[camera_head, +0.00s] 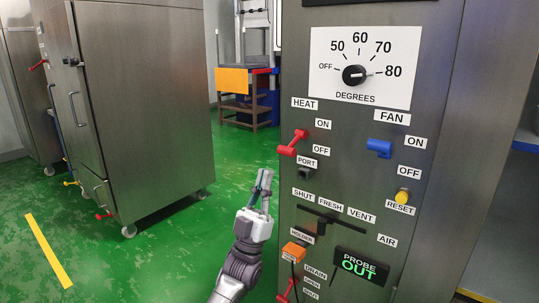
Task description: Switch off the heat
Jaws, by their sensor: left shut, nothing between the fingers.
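The red HEAT lever (293,143) is on the steel control panel (345,205) at the right, left of its ON and OFF labels. Its upper right end is near the height of ON, and its other end slants down and left; I cannot tell its exact setting. My left gripper (264,181) is shut and empty, fingers pointing up, left of the panel. In the picture it is below and left of the lever, apart from it. My right gripper is not in view.
The panel also carries a degrees dial (355,75), a blue FAN lever (379,147), a yellow RESET button (403,195), an orange probe (294,251) and a PROBE OUT display (359,266). A steel cabinet (150,110) stands left; green floor (170,240) lies open between.

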